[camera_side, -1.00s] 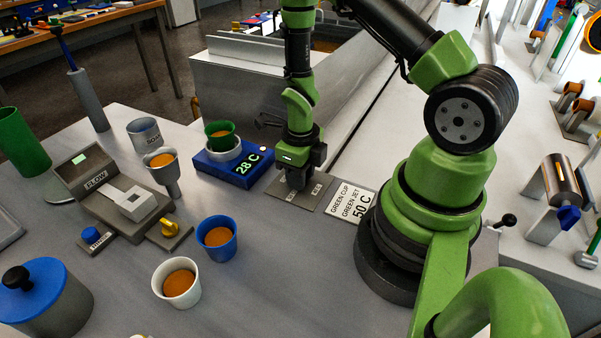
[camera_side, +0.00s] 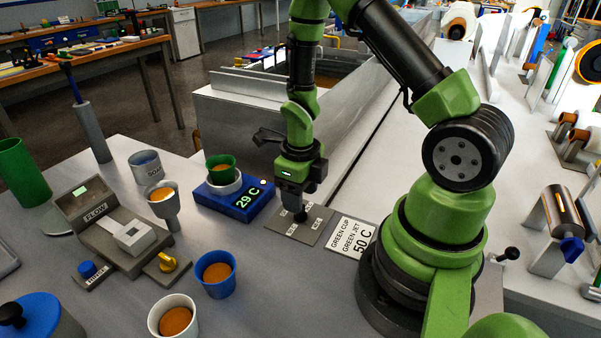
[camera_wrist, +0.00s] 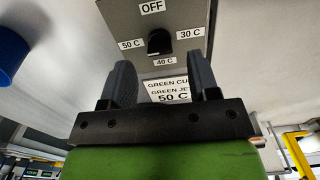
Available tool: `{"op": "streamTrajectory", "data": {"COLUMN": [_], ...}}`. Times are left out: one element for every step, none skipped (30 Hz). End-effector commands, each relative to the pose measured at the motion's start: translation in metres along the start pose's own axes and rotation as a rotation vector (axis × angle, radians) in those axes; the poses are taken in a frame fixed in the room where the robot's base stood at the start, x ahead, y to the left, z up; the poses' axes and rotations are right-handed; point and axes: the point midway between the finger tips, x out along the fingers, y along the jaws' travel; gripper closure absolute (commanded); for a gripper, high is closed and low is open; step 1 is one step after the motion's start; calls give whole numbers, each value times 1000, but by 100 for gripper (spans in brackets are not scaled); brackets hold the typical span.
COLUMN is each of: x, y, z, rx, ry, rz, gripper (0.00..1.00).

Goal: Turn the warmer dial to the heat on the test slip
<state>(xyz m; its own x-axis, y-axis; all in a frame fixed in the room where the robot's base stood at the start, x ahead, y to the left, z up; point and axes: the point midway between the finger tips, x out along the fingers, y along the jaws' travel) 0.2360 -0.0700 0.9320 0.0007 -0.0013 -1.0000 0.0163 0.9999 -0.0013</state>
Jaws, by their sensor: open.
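The warmer dial (camera_side: 301,215) is a black knob on a grey plate (camera_side: 280,227), under my gripper (camera_side: 295,196). In the wrist view the knob (camera_wrist: 160,42) sits among labels OFF, 50 C, 40 C and 30 C; I cannot tell surely which its pointer faces. My gripper (camera_wrist: 163,75) is open, its fingers apart with nothing between them, just above and short of the knob. The test slip (camera_side: 351,240) reads GREEN CUP, GREEN JET, 50 C. The blue warmer (camera_side: 240,205) displays 29 C and carries the green cup (camera_side: 221,167).
Blue (camera_side: 215,273) and white (camera_side: 173,316) cups of orange resin stand at the front. The metal bath wall (camera_side: 240,120) stands behind.

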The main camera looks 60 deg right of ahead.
Motion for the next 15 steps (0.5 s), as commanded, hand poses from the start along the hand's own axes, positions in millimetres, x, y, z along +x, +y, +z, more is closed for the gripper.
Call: {"op": "streamTrajectory", "data": {"x": [-10, -16, -22, -27, -32, -37, -41, -44, -48, -51, -53, -55, -57, -58, -58], "y": [0, 0, 0, 0, 0, 0, 0, 0, 0, 0, 0, 0, 0, 0, 0], "z": [1, 1, 1, 1, 1, 0, 1, 1, 1, 0, 0, 0, 0, 0, 0], "rx": [0, 0, 1, 0, -1, -1, 0, 1, 0, 0, -1, -1, -1, -1, -1], "ry": [-5, -6, -6, -5, -5, -5, -5, -4, -4, -3, -2, -2, -1, 0, 0], "rz": [-1, -2, -2, -1, -1, -1, -1, -1, -1, -1, -1, -1, 0, 0, 0], "gripper": [45, 45, 45, 45, 45, 45, 45, 45, 45, 45, 45, 45, 45, 45, 45]}}
